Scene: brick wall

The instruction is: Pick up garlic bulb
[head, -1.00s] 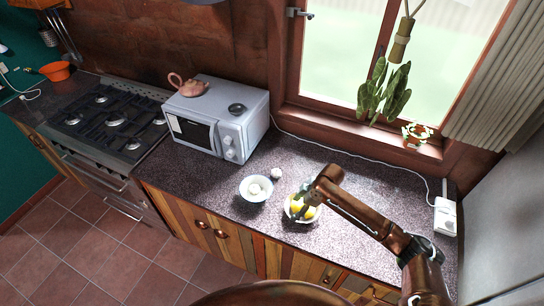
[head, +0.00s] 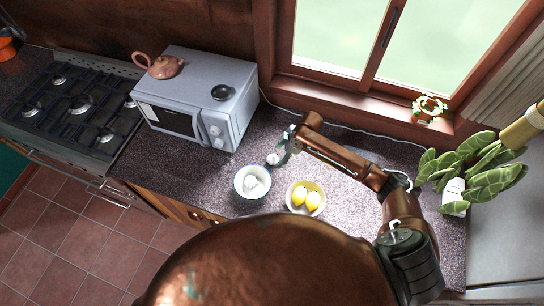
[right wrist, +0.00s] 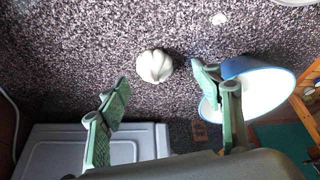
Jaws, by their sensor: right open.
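The garlic bulb (head: 273,159) is small and white and sits on the dark speckled counter, just behind a blue-rimmed white bowl. In the right wrist view the bulb (right wrist: 154,66) lies a little beyond the fingertips, roughly in line with the gap between them. My right gripper (head: 285,150) is beside the bulb in the head view and partly overlaps its right side. Its two green fingers (right wrist: 162,88) are spread apart with nothing between them. I cannot tell whether a finger touches the bulb. My left gripper is in neither view.
The blue-rimmed bowl (head: 240,191) holds white items and stands close to the right gripper's finger in the wrist view. A bowl of lemons (head: 293,207) is to its right. A microwave (head: 184,127) with a teapot (head: 160,65) stands left.

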